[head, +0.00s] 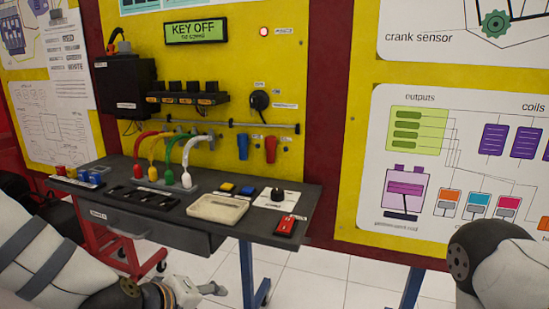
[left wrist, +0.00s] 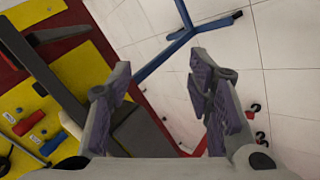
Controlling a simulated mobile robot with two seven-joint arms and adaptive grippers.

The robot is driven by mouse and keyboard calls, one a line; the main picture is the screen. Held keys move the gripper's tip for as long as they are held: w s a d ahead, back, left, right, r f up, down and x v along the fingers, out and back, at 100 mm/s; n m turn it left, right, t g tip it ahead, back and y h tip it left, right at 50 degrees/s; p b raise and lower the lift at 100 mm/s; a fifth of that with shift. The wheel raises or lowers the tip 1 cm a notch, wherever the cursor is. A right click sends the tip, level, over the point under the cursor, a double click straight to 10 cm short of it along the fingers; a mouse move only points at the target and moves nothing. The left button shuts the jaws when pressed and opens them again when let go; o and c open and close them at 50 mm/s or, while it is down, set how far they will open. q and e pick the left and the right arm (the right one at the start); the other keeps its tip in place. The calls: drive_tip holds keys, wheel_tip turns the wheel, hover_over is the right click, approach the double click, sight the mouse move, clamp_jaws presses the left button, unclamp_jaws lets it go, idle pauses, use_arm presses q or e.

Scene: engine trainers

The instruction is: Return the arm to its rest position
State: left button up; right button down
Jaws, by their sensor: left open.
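My left arm enters the head view at lower left. Its gripper (head: 196,291) is low in the picture, in front of and below the grey workbench (head: 140,222), apart from it. In the left wrist view the left gripper (left wrist: 162,92) has its two padded fingers spread wide. Nothing is between them but the view of the floor and bench stand. Part of my right arm shows at the lower right of the head view. Its gripper is out of view.
A yellow panel (head: 225,60) with a "KEY OFF" display (head: 197,32) stands behind. The white tiled floor (head: 320,275) right of the bench is clear.

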use_arm(q)
drive_tip(key=s+a+f+m+g+y, duration=0.1)
drive_tip(key=s+a+f+m+g, duration=0.2)
drive_tip(key=s+f, duration=0.95)
drive_tip(key=s+a+f+m+g+y, duration=0.1)
drive_tip(key=s+a+f+m+g, duration=0.1)
drive_tip(key=s, duration=0.9)
drive_tip(key=s+a+f+m+g+y, duration=0.1)
drive_tip(key=s+a+f+m+g, duration=0.2)
drive_tip(key=s, duration=0.8)
drive_tip(key=shift+s+a+f+g, duration=0.4)
drive_tip(key=shift+a+f+g, duration=0.3)
drive_tip(key=shift+a+f, duration=0.1)
